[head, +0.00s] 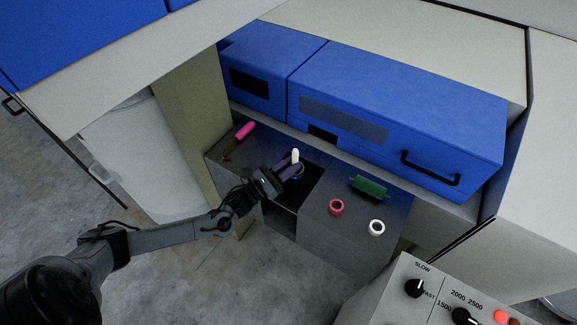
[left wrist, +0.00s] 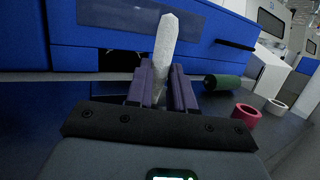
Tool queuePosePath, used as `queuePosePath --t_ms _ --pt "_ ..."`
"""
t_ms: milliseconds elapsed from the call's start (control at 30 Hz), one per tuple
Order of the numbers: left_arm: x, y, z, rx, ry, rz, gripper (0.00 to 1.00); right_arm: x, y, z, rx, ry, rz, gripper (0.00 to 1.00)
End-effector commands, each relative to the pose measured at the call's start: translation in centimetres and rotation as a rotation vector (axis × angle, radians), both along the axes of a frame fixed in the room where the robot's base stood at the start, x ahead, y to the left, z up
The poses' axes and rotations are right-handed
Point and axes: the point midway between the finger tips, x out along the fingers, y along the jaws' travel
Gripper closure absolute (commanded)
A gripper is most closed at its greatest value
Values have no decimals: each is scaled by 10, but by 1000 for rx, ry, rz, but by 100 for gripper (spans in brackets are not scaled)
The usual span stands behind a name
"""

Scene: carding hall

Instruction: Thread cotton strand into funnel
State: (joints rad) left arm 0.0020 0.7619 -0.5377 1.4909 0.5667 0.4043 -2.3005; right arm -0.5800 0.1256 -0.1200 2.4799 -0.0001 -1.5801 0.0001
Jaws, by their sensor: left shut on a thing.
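The cotton strand (head: 295,155) is a short white piece standing up from my left gripper (head: 292,167). In the left wrist view the strand (left wrist: 165,42) rises between the purple fingers of the gripper (left wrist: 162,88), which are shut on it, leaning slightly right at the top. Its lower end is hidden between the fingers. The gripper is over the dark gap in the grey bench, in front of the blue machine. I cannot make out a clear funnel; a small dark opening (head: 322,134) shows low on the machine front, beyond the gripper. My right gripper is not in view.
A green roller (head: 369,186), a pink ring (head: 336,206) and a white ring (head: 377,227) sit on the bench right of the gripper. A pink cylinder (head: 245,130) lies at the left. The blue machine (head: 400,110) with a black handle (head: 430,171) borders the back. A control box (head: 440,295) stands at the front right.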

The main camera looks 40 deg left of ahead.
Motion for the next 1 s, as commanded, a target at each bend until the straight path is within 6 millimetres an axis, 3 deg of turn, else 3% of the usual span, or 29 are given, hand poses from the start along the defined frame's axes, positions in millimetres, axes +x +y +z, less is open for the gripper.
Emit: queuePosePath --t_ms 33,200,633,1000 --pt "-1 0 -6 2 13 1 75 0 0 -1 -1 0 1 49" --pt "-1 0 -8 2 16 2 48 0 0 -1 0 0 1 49" --pt "-10 2 -13 3 24 1 48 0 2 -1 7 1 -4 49" --pt "-65 14 -28 3 27 -1 48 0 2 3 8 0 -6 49"
